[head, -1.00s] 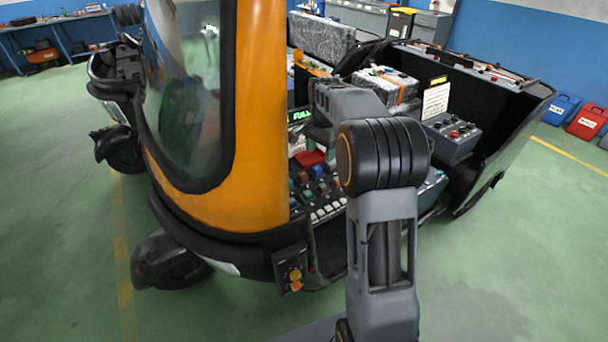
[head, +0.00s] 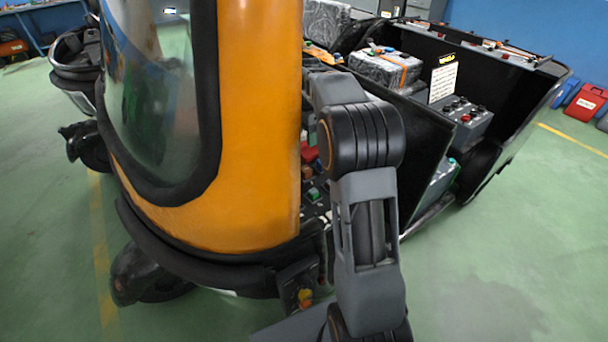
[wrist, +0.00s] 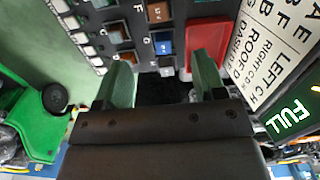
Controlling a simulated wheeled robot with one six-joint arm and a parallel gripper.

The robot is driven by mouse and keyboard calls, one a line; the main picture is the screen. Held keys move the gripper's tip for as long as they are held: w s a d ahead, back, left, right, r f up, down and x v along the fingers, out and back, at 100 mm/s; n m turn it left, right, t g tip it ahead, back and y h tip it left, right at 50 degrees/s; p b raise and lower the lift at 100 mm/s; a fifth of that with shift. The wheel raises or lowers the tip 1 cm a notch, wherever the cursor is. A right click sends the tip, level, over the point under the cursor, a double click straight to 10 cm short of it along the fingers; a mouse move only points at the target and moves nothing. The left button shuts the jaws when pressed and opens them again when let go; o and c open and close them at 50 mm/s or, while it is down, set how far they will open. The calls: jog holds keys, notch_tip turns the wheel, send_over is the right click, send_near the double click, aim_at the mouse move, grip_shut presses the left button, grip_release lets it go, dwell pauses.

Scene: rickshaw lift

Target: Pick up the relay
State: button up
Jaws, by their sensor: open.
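In the wrist view, small relay-like blocks sit in a dark panel: a blue block (wrist: 165,43), a brown block (wrist: 159,12) above it, and another brown block (wrist: 128,58) to the left. A larger red part (wrist: 207,40) is at the right. I cannot tell which is the relay. My gripper (wrist: 163,78) is open, its two green fingers apart with nothing seen held between them. The fingertips lie just below the blue block in the picture. In the head view, my arm and the orange body hide much of the panel (head: 314,190).
The rickshaw's orange front pillar (head: 262,120) stands left of my arm. A grey control box (head: 465,125) is farther back. Green floor (head: 520,240) is clear at right.

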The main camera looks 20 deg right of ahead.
send_over(306, 169)
jog(key=f, duration=0.8)
jog(key=shift+w+d, duration=0.15)
jog(key=shift+w, duration=0.1)
jog(key=shift+s+f+p, duration=0.15)
jog(key=shift+f+p, duration=0.3)
jog(key=shift+f, duration=2.45)
jog(key=c, duration=1)
jog(key=shift+r, duration=0.1)
